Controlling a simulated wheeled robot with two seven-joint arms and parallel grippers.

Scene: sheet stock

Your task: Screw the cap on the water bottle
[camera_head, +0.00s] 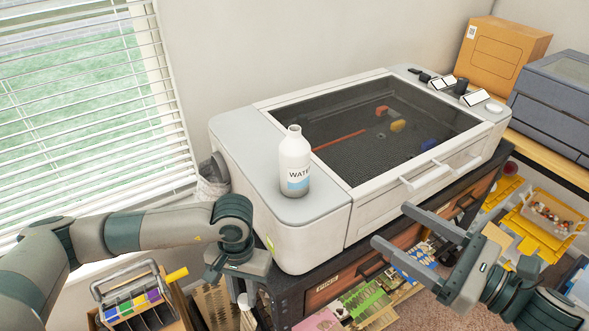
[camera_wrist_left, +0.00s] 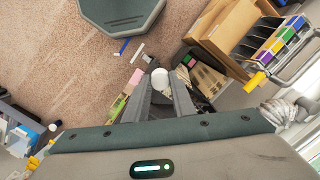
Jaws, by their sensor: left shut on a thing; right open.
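The white water bottle (camera_head: 295,163) with a blue label band stands upright on the left end of the machine's top, its neck bare. My left gripper (camera_head: 243,294) points down in front of the machine, below and to the left of the bottle. In the left wrist view, its fingers (camera_wrist_left: 160,88) are shut on a white round cap (camera_wrist_left: 160,77). My right gripper (camera_head: 389,224) is open and empty, in front of the machine, to the right of and apart from the bottle.
The grey-white machine (camera_head: 325,218) has a dark window lid and a front handle (camera_head: 428,177). Small items and a white disc (camera_head: 494,107) sit at its right end. A cardboard box (camera_head: 500,54) stands behind. A carrier with colored blocks (camera_head: 132,300) is at lower left.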

